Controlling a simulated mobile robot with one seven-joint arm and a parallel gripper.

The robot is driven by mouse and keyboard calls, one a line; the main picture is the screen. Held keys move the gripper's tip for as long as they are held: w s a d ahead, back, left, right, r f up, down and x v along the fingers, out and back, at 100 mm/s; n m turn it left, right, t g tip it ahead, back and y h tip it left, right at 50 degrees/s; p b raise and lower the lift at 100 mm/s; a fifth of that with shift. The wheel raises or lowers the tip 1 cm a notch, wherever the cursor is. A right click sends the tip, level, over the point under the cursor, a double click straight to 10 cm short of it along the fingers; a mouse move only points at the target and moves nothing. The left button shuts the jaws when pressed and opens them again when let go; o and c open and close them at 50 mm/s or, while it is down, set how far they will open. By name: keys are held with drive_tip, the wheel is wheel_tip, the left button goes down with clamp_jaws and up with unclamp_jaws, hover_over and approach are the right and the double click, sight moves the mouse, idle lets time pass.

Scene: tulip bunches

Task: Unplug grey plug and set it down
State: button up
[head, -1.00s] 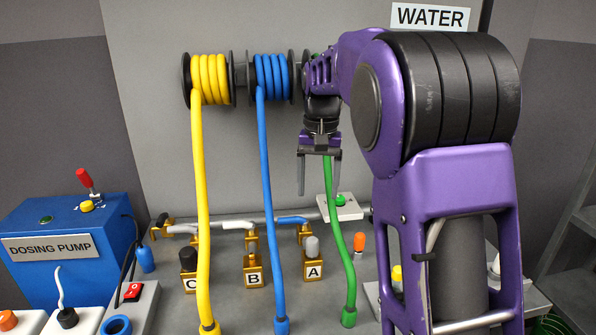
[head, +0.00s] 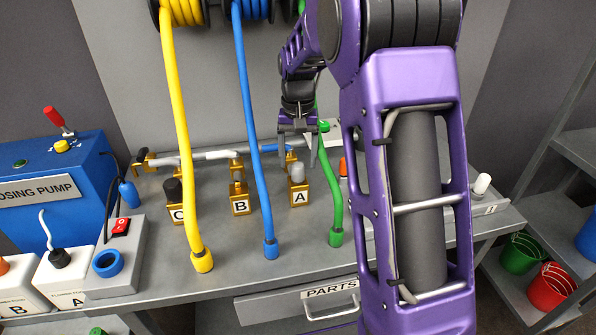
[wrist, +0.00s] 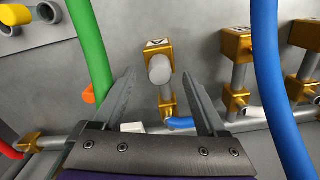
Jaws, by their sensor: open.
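The grey plug (head: 297,172) stands upright in the brass fitting labelled A (head: 299,193), on the bench. In the wrist view the plug's rounded grey end (wrist: 159,69) shows between the fingers, with the brass fitting (wrist: 157,48) just beyond it. My gripper (head: 297,148) is open and empty, above and behind the plug in the head view. Its two fingers (wrist: 158,74) spread to either side of the plug in the wrist view, with gaps on both sides; I cannot tell the remaining distance.
The green hose (head: 333,190) hangs right of fitting A and the blue hose (head: 265,170) left of it. Fitting B (head: 240,201) and fitting C with a black plug (head: 173,189) stand to the left. Bare bench top (head: 300,245) lies in front of fitting A.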

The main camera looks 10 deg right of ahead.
sight(298, 165)
drive_tip(key=shift+f, duration=2)
drive_tip(key=shift+c, duration=0.3)
clamp_jaws()
